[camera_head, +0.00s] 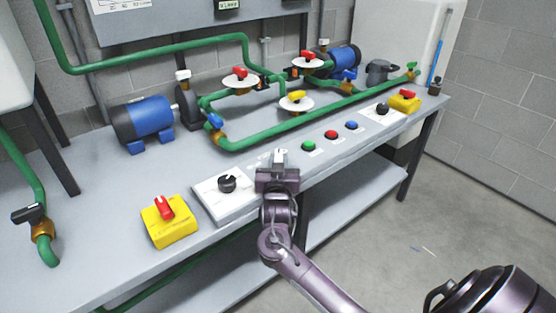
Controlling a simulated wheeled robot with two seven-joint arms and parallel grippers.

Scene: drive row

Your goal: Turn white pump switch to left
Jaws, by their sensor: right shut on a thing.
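The small white switch (280,154) shows at the tip of my right gripper (278,168), on the bench panel between the black rotary knob and the green button. My right gripper comes from below and is shut on this switch. The jaws hide its lower part and most of its base. Its exact turn angle is hard to tell. My left gripper is not in view.
A black knob (227,183) on a white plate and a yellow box with a red switch (165,208) are left of the gripper. Green (308,146), red (331,134) and blue (351,125) buttons are to its right. Green pipes (300,123) and a blue motor (147,119) stand behind.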

